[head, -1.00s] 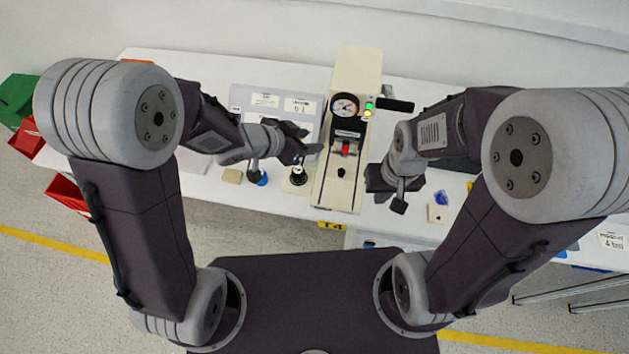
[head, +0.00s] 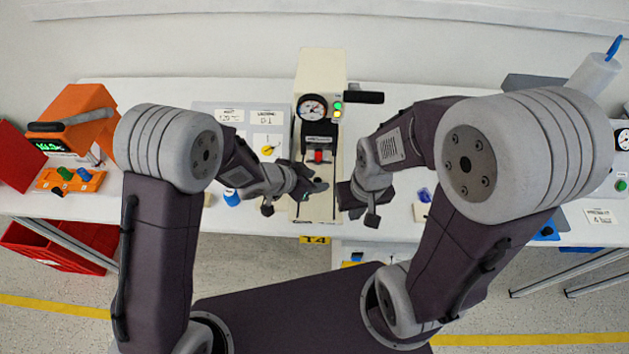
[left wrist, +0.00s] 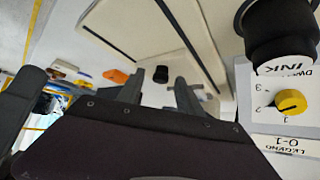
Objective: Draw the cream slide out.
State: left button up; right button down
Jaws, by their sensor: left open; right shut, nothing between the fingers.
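A cream machine (head: 322,66) stands on the white table in the head view, with a gauge, lights and a red switch. Its cream slide part (left wrist: 150,40) shows in the left wrist view as a pale surface with dark edge lines, and a black knob (left wrist: 160,74) stands near its end. My left gripper (head: 314,187) is open over the machine's front end; its fingers (left wrist: 157,92) point toward the knob, which appears between the fingertips and beyond them. In the head view the left gripper hides the knob. My right gripper (head: 348,205) is shut and empty beside the machine's right side.
A black handle (head: 364,97) juts right from the machine. A blue-topped item (head: 231,197) stands left.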

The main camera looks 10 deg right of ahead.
pick_arm(q)
grip_shut()
dwell(1.4)
